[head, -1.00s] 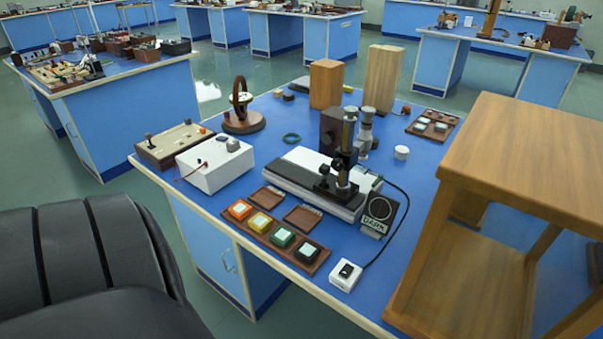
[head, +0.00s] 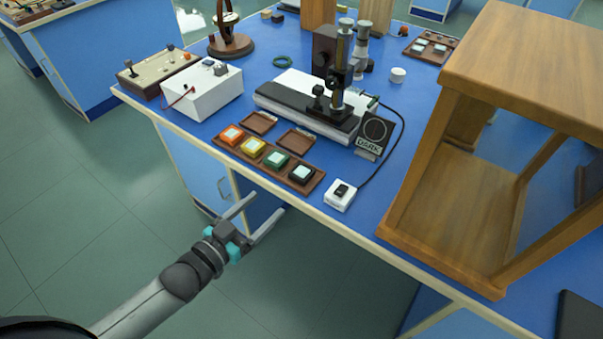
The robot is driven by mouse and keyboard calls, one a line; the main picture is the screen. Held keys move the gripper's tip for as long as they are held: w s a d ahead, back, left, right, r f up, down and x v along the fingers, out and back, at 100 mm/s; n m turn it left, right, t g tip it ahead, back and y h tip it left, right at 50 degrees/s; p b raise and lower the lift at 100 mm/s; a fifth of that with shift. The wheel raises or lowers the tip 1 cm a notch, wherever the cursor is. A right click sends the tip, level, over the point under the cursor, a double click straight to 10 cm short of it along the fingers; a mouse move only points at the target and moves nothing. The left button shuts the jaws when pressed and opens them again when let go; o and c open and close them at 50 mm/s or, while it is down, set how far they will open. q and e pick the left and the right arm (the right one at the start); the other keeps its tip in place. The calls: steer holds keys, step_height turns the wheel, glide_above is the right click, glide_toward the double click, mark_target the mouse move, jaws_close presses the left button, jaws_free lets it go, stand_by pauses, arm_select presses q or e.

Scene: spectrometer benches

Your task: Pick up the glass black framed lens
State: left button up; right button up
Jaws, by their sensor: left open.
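A black framed lens (head: 302,174) with a pale glass square lies at the right end of a brown wooden tray (head: 236,153) near the bench's front edge. In the same row are a green framed lens (head: 276,160), a yellow one (head: 253,146) and an orange one (head: 231,134). My left gripper (head: 268,203) is open and empty, its two fingers apart. In the picture it is just below the tray, in front of the bench edge, apart from the lens. My right gripper is out of view.
A white switch box (head: 340,195) with a cable is right of the tray, near a DARK sign (head: 373,137). Two shallow wooden trays and a microscope-like instrument (head: 335,70) stand behind. A wooden frame (head: 520,60) stands at right, a white box (head: 205,92) at left.

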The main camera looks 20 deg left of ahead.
arm_select(q)
steer(key=b, duration=0.2)
glide_toward(298, 175)
steer(key=x, duration=0.4)
steer(key=shift+w+d+r, duration=0.15)
steer(key=shift+w+d, duration=0.15)
steer(key=x, duration=0.1)
steer(key=b+x, duration=0.1)
steer(key=x, duration=0.2)
steer(key=shift+w+a+f+b, duration=0.1)
steer(key=shift+w+f+b, duration=0.1)
steer(key=shift+f+b, duration=0.1)
steer(key=shift+w, duration=0.45)
steer(key=shift+c, duration=0.2)
steer(key=c, duration=1)
steer(key=shift+c, duration=0.4)
steer(key=shift+r, duration=0.15)
